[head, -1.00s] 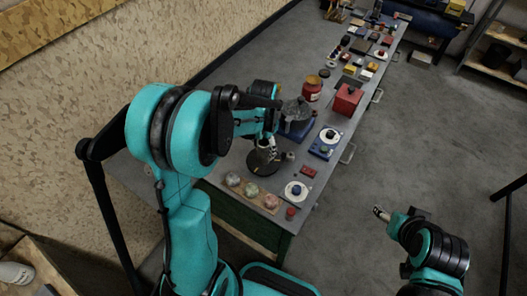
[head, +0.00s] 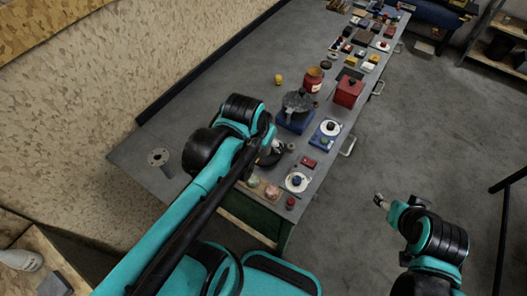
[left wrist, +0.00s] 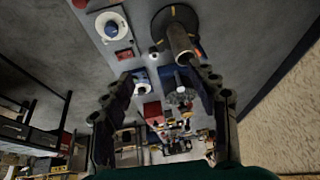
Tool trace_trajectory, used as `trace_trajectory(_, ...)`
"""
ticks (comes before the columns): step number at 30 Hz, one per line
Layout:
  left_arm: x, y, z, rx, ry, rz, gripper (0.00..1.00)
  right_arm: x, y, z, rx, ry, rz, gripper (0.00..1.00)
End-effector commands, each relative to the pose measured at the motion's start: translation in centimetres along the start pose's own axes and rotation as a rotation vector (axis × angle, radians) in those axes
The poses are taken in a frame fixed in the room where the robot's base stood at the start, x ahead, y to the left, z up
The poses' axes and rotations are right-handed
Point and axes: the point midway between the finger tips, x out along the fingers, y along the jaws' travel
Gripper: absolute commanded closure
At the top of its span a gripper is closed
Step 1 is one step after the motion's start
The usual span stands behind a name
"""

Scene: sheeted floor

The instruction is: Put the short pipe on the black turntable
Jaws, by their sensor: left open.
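The short pipe (left wrist: 181,42), a grey-brown tube, shows in the left wrist view. It appears to stand on the black turntable (left wrist: 162,22), a dark round disc, with its open end toward the camera. In the head view the turntable (head: 268,159) is partly covered by my left arm, and I cannot clearly make out the pipe. My left gripper (left wrist: 165,78) is open, its fingers wide apart and clear of the pipe. In the head view it is largely hidden by my arm. My right gripper (head: 380,201) is away from the table over bare floor, too small to read.
Close to the turntable are a small grey piece (head: 291,147), a red box (head: 309,162), a white dish (head: 297,182) with a blue ball, and a grey pot (head: 297,102) on a blue base. The table's far left is mostly bare.

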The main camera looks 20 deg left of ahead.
Motion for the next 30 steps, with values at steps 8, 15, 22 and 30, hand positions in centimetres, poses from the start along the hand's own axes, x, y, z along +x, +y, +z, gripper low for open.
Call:
trace_trajectory(8, -1.3, 1.7, 3.2, -0.109, 0.165, 0.003, 0.42, 0.0, 0.0, 0.0, 0.000, 0.000, 0.000, 0.39)
trace_trajectory(15, -1.4, 1.8, 3.5, -0.124, 0.186, 0.005, 0.42, 0.0, 0.0, 0.0, 0.000, 0.000, 0.000, 0.39)
trace_trajectory(22, -0.8, 1.9, 3.8, -0.123, 0.184, 0.005, 0.42, 0.5, 0.0, 0.3, 0.000, 0.000, 0.000, 0.39)
trace_trajectory(30, 4.6, 2.2, 6.3, -0.123, 0.184, 0.005, 0.42, 5.4, 0.0, 3.8, 0.000, 0.000, 0.000, 0.39)
